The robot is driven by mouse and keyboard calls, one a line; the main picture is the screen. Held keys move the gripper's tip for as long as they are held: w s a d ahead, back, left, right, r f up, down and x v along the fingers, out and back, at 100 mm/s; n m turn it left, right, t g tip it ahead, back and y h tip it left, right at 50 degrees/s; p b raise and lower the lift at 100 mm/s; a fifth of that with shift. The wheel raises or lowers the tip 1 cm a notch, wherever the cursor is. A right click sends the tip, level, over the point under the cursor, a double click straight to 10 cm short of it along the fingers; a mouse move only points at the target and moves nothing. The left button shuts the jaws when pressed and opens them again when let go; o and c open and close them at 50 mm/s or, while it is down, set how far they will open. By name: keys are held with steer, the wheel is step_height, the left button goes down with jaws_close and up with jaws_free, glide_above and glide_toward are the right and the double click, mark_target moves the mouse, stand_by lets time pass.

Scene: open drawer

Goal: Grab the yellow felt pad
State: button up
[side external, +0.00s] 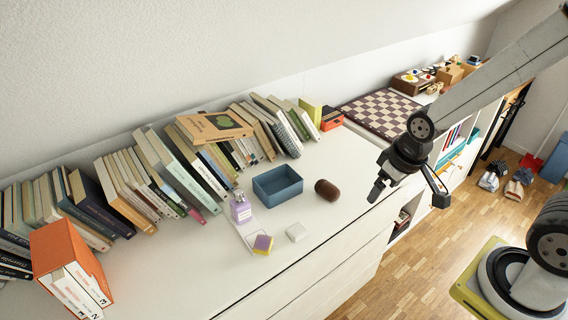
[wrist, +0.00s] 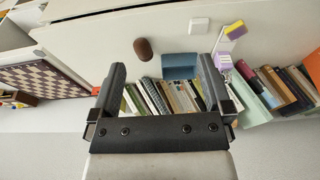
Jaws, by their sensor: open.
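A small block with a yellow body and a purple face (side external: 262,245), the only thing here that fits the yellow felt pad, lies on the white cabinet top near its front edge. In the wrist view this yellow and purple pad (wrist: 236,31) is at the upper right, beyond my right finger. My gripper (side external: 407,193) is open and empty, in the air to the right of the cabinet top, well apart from the pad. Both of its fingers (wrist: 160,68) show in the wrist view with nothing held between them.
A white block (side external: 296,232), a lilac bottle (side external: 240,210), an open blue box (side external: 264,182) and a brown rounded object (side external: 327,190) stand near the pad. Books (side external: 150,180) line the wall behind. A chequered board (side external: 385,112) lies at the back right.

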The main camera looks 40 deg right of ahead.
steer(key=n+t+y, duration=0.6)
steer(key=n+y, duration=0.2)
steer(key=n, duration=0.1)
glide_toward(264, 242)
steer(key=shift+w+f, duration=0.3)
steer(key=shift+w, duration=0.3)
steer(key=shift+s+a+f+y, duration=0.15)
steer(key=shift+a+f+y, duration=0.05)
steer(key=shift+a+y, duration=0.2)
steer(key=shift+x, duration=1.25)
steer(key=shift+x, duration=2.6)
